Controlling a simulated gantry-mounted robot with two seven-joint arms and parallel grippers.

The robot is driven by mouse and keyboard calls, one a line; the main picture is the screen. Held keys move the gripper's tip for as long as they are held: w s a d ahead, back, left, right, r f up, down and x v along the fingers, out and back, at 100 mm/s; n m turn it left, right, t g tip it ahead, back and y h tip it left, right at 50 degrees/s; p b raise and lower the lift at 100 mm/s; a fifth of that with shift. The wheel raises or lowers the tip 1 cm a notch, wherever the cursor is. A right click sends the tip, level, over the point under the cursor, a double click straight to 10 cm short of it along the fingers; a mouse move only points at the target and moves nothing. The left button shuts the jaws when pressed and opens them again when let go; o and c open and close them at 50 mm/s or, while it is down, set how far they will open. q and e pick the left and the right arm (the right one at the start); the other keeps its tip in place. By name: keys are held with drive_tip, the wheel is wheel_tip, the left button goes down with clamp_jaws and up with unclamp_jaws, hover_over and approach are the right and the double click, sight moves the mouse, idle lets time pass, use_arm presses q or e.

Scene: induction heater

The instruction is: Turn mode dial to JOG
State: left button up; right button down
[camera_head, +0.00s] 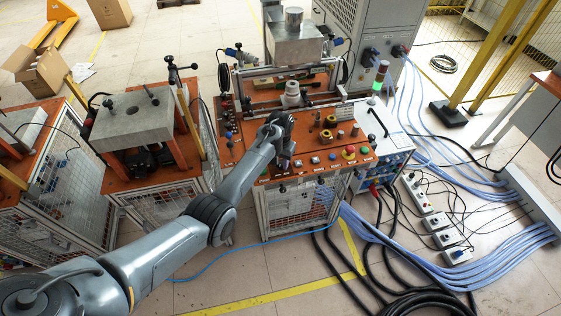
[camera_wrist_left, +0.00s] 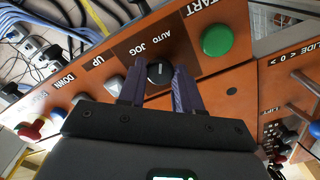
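The mode dial (camera_wrist_left: 159,73) is a small black knob on the orange-brown panel, with the words AUTO and JOG printed beside it. In the wrist view my left gripper (camera_wrist_left: 160,80) has its two dark fingers on either side of the dial. I cannot tell whether they press on it or stand just clear. The dial's pointer direction is not readable. In the head view my left gripper (camera_head: 285,163) points down at the front part of the heater's control panel (camera_head: 268,177), and my wrist hides the dial. My right gripper is not in view.
A green START button (camera_wrist_left: 217,40) sits close to the right finger in the wrist view. UP and DOWN labels are on the other side. A red emergency button (camera_head: 348,153) and several other knobs stand along the panel. Cables (camera_head: 400,258) cover the floor at right.

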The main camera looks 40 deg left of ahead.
use_arm(q)
drive_tip(key=c, duration=0.5)
drive_tip(key=shift+o, duration=0.2)
drive_tip(key=shift+r+n+p, duration=0.1)
drive_tip(key=shift+n+p, duration=0.85)
drive_tip(key=shift+n, duration=0.15)
drive_tip(key=n+p, duration=0.1)
drive_tip(key=n, duration=0.1)
drive_tip(key=shift+n, duration=0.3)
drive_tip(key=n+p, duration=0.1)
drive_tip(key=n, duration=0.2)
drive_tip(key=shift+n, duration=2.1)
